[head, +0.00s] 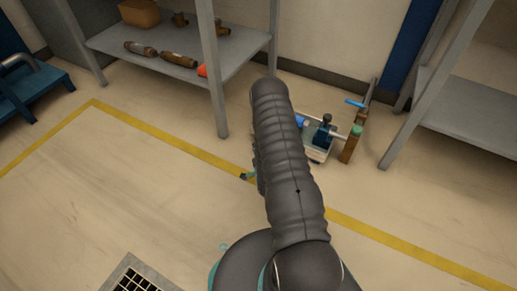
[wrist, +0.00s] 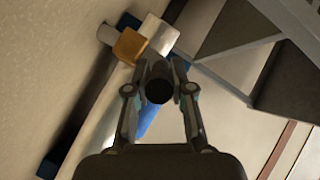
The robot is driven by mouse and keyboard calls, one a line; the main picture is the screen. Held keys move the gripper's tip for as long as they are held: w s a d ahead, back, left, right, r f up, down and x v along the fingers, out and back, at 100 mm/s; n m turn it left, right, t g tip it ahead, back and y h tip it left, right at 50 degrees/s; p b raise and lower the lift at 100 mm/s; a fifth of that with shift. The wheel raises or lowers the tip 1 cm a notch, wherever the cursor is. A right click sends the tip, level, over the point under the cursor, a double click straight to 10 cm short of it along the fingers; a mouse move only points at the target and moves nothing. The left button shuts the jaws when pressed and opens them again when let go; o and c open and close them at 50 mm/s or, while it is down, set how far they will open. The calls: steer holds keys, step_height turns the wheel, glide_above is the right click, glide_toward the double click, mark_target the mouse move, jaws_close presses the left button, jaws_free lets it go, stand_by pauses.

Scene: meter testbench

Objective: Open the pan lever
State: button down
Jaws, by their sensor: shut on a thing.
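My gripper (wrist: 159,84) has its two fingers closed from both sides on a dark, round-ended knob (wrist: 158,90). I cannot tell for certain whether this knob is the end of the pan lever. A blue bar (wrist: 149,121) shows behind the fingers. In the head view a small test bench (head: 317,153) stands on the floor, partly behind my arm. It carries a dark upright knob (head: 325,119), a light-blue handle (head: 355,103) and a green-topped brown post (head: 351,146). My gripper is hidden by my arm in the head view.
A brass block (wrist: 129,46) and a white block (wrist: 158,34) lie just beyond the fingertips. A grey shelf (head: 180,62) with metal parts stands left of the bench. Another grey shelf (head: 470,125) is at the right.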

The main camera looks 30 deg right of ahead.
steer(key=c, duration=1)
jaws_free()
steer(key=v, duration=0.7)
steer(key=shift+s+r, duration=0.1)
steer(key=shift+s, duration=0.1)
